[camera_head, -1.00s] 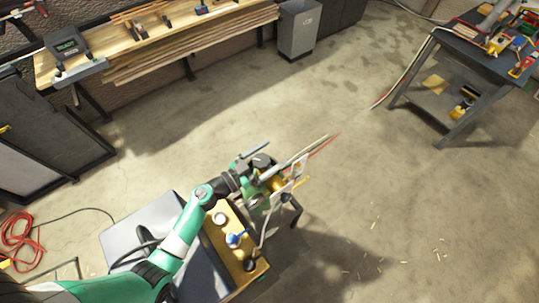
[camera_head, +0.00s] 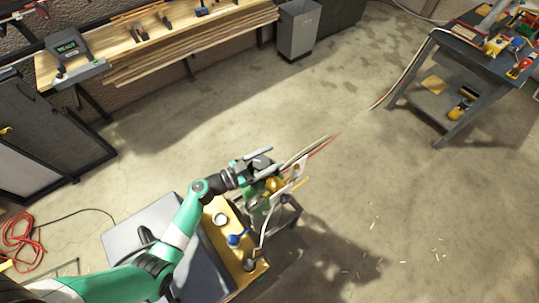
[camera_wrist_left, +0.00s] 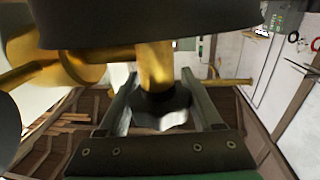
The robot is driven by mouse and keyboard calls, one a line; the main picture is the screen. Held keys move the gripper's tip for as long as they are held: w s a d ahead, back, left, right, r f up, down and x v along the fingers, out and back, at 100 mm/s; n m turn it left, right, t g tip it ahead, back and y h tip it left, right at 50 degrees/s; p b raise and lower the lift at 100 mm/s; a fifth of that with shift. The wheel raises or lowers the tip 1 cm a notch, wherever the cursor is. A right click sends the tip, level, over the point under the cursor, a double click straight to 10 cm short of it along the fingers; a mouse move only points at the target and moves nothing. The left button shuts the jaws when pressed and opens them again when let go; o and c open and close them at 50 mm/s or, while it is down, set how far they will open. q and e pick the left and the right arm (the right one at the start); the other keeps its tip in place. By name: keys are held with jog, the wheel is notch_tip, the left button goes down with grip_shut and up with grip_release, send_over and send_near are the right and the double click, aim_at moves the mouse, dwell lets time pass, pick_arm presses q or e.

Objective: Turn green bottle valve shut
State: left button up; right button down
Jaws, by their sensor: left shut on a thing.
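The green bottle (camera_head: 256,202) stands by the wooden box top in the lower middle of the head view, partly covered by my left gripper and the fittings. My left gripper (camera_head: 261,163) is at the bottle's top, its fingers on either side of a dark valve knob. In the left wrist view, my left gripper (camera_wrist_left: 160,108) is shut on this dark, lobed valve knob (camera_wrist_left: 162,112), with a brass stem (camera_wrist_left: 154,68) at it. The bottle's body cannot be made out clearly there. My right gripper is in neither view.
Brass fittings (camera_head: 275,184) and a white hose (camera_head: 264,232) are close beside the gripper. A blue-topped item (camera_head: 235,240) and a white cup (camera_head: 220,219) stand on the wooden top (camera_head: 243,275).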

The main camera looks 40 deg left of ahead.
pick_arm(q)
jog(key=shift+d+r+m+g+h, duration=0.1)
jog(key=shift+m+g+h, duration=0.3)
jog(key=shift+m+h, duration=0.45)
jog(key=shift+s+d+m+g+h, duration=0.15)
jog(key=shift+m+g+h, duration=0.5)
jog(key=shift+h, duration=0.6)
jog(key=m+g+h, duration=0.1)
jog(key=m+h+b, duration=0.1)
jog(key=m+g+h+b, duration=0.1)
jog(key=shift+s+d+f+g+h, duration=0.2)
jog(key=shift+d+f+g+h, duration=0.1)
jog(key=shift+d+g+h, duration=0.1)
jog(key=shift+s+d+r+m+g+h+b, duration=0.1)
jog(key=shift+m+g+h+b, duration=0.3)
jog(key=shift+g+b, duration=0.1)
jog(key=shift+s+d+m+g+h+b, duration=0.1)
jog(key=shift+m+g+h+b, duration=0.3)
jog(key=shift+g+b, duration=0.1)
jog(key=o, duration=1.4)
jog(key=shift+c, duration=0.2)
